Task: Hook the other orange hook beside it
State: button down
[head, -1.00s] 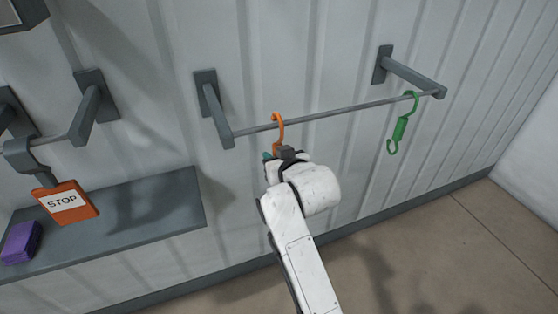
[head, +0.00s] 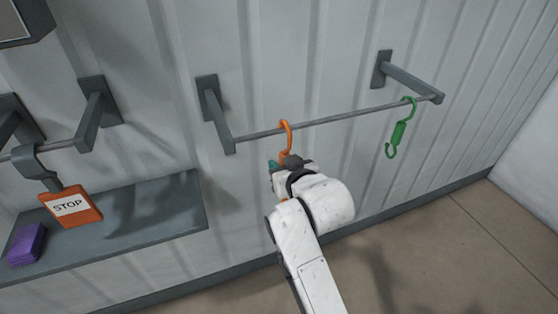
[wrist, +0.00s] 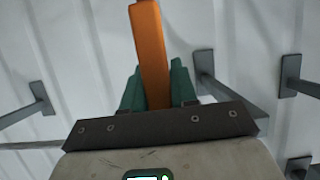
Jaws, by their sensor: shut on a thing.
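An orange hook (head: 286,139) stands upright at the left part of the wall rail (head: 350,115). Its curved top is at the rail; I cannot tell whether it bears on the rail or is only beside it. My gripper (head: 279,164) is shut on the lower part of this hook, just below the rail. In the wrist view the orange hook (wrist: 150,55) rises between my teal fingertips (wrist: 158,88). A green hook (head: 398,134) hangs from the right end of the same rail. I see no second orange hook.
A grey shelf (head: 150,215) is on the wall at the lower left, with a purple block (head: 27,244) on it. An orange STOP sign (head: 71,206) hangs from a dark hook above the shelf. The rail between the orange and green hooks is clear.

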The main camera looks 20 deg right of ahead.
jog(key=shift+s+r+p, duration=0.1)
jog(key=shift+s+p, duration=0.45)
jog(key=shift+s, duration=2.2)
